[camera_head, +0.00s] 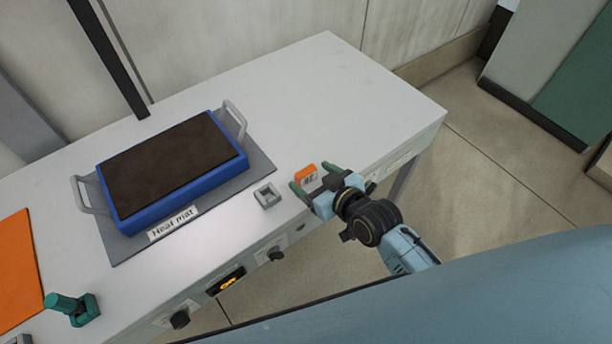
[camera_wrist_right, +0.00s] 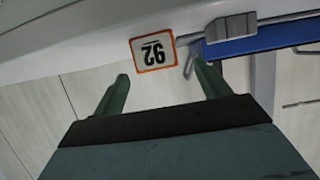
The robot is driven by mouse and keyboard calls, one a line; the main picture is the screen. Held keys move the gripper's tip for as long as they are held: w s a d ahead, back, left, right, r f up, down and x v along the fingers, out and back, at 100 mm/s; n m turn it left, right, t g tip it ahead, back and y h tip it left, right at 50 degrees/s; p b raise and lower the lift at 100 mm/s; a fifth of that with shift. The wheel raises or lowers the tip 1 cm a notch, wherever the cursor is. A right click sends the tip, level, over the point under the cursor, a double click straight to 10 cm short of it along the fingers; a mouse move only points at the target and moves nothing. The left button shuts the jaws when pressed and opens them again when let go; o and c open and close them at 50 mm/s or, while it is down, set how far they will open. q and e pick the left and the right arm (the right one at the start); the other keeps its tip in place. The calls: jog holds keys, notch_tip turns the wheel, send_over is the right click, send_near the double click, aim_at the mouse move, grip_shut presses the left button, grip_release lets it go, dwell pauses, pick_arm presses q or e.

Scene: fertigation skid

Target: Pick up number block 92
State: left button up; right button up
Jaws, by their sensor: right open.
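Number block 92 (camera_head: 306,173) is a small orange block with a white face, standing on the white bench near its front edge. My left gripper is not in view.
A small grey square holder (camera_head: 267,186) is left of the block. A blue tray (camera_head: 181,199) with handles sits on the grey heat mat (camera_head: 113,244). A green fitting (camera_head: 75,308) and orange mat (camera_head: 15,270) are farther left. The bench behind the block is clear.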

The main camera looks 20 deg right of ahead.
aim_at(309, 176)
jog(key=x, duration=0.2)
jog(key=f+b+x, duration=0.1)
jog(key=x, duration=0.2)
jog(key=shift+d, duration=0.2)
jog(key=shift+r, duration=0.1)
jog(key=shift+s, duration=0.1)
jog(key=c, duration=1)
